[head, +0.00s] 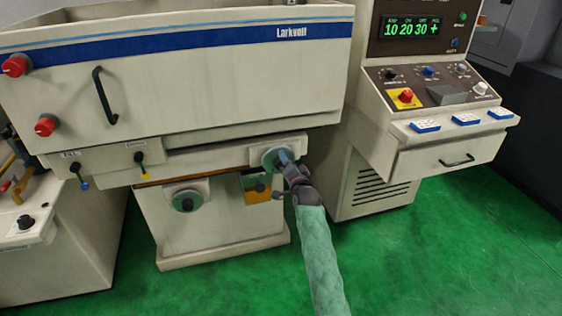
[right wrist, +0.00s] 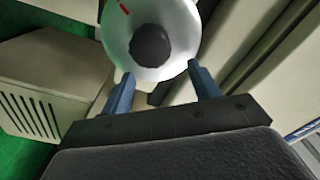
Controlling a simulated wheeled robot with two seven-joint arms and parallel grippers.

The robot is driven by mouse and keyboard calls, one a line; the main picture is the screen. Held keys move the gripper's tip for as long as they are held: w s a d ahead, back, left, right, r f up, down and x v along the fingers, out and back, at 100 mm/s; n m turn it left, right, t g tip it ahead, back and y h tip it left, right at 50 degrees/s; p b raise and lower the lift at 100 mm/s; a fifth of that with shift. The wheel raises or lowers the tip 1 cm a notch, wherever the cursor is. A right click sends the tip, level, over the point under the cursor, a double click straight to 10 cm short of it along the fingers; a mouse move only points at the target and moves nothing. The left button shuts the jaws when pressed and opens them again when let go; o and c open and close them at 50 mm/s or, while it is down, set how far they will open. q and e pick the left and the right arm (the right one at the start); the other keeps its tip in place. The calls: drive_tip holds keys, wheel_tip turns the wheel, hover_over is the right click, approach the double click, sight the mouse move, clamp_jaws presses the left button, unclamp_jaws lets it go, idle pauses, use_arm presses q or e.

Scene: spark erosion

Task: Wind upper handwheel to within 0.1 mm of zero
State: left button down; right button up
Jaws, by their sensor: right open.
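The upper handwheel (head: 268,159) is a round pale disc on the right end of the machine's cross slide. In the right wrist view the handwheel (right wrist: 178,52) shows a dark round hub and a short red mark near its upper left rim. My right gripper (head: 285,159) is at the handwheel, its arm coming up from below. Its two blue fingers (right wrist: 160,70) are apart, at the wheel's lower left and lower right edges. I cannot tell whether they touch the rim. A scale reading cannot be made out. My left gripper is not in view.
A lower handwheel (head: 187,200) is on the base, beside a yellow-and-black plate (head: 257,188). The control console (head: 425,100) stands right, its green display (head: 411,28) showing several figures. The tank (head: 190,75) overhangs above. Green floor (head: 430,260) is clear at lower right.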

sight(278, 167)
drive_tip(key=s, duration=0.1)
drive_tip(key=s+a+f+p, duration=0.1)
drive_tip(key=s, duration=0.1)
drive_tip(key=s+a+f, duration=0.1)
drive_tip(key=s, duration=0.1)
drive_tip(key=shift+s+f+p, duration=0.1)
drive_tip(key=shift+f+p, duration=0.05)
drive_tip(key=shift+p, duration=0.2)
use_arm(q)
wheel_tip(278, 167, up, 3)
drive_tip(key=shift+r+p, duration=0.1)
drive_tip(key=shift+p, duration=0.5)
use_arm(e)
drive_tip(key=v, duration=0.2)
drive_tip(key=shift+s+d, duration=0.2)
drive_tip(key=shift+d, duration=0.1)
drive_tip(key=shift+w+d, duration=0.1)
drive_tip(key=shift+d, duration=0.05)
